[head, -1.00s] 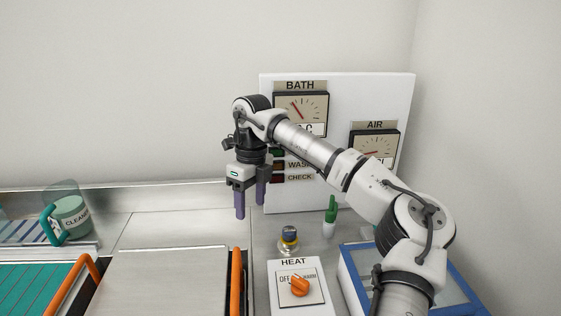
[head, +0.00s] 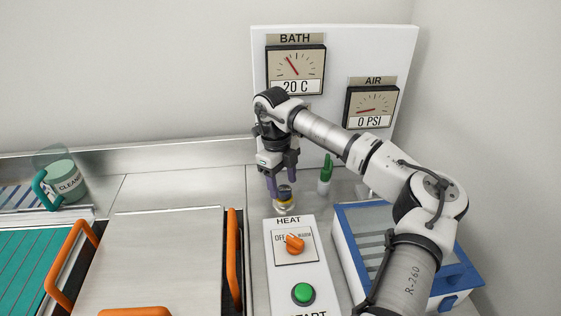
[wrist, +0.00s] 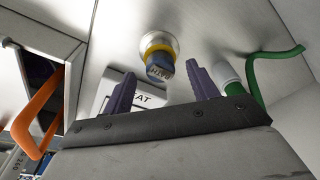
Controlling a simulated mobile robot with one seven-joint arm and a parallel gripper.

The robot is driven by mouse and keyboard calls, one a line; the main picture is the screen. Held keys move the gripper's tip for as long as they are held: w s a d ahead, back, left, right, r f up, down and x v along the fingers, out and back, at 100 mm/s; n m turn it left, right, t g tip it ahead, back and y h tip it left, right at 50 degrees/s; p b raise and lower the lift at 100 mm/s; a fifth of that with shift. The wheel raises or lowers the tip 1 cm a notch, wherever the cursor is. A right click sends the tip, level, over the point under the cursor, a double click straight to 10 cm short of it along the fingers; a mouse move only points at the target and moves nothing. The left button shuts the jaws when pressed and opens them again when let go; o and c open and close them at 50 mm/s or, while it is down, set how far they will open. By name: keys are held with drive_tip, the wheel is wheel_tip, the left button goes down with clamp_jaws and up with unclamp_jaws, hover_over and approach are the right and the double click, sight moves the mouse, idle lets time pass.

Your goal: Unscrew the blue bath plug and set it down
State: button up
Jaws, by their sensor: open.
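The blue bath plug (wrist: 160,67) has lettering on its face and sits on a yellow ring over a round metal base. In the head view the plug (head: 284,190) stands on the counter just behind the HEAT panel, partly covered by my gripper's fingers. My gripper (head: 282,186) is open, with its two purple fingers pointing down at the plug. In the wrist view my gripper's fingers (wrist: 160,90) lie on either side of the plug's line, with the plug a little beyond the tips. I cannot tell whether they touch it.
A green-and-white fitting (head: 325,175) with a green hose stands close right of the plug. The HEAT panel (head: 283,232) has an orange knob (head: 294,244) and a green button (head: 303,293). A blue-edged box (head: 350,240) stands right. Orange handles (head: 232,250) flank the steel lid.

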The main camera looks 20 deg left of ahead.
drive_tip(key=shift+d+f, duration=0.15)
drive_tip(key=shift+f, duration=1)
drive_tip(key=c, duration=1.1)
drive_tip(key=shift+n, duration=0.8)
drive_tip(key=shift+s+n+b, duration=0.1)
drive_tip(key=shift+n+b, duration=0.3)
drive_tip(key=shift+n, duration=0.5)
drive_tip(key=shift+n+t, duration=0.3)
drive_tip(key=shift+n, duration=0.6)
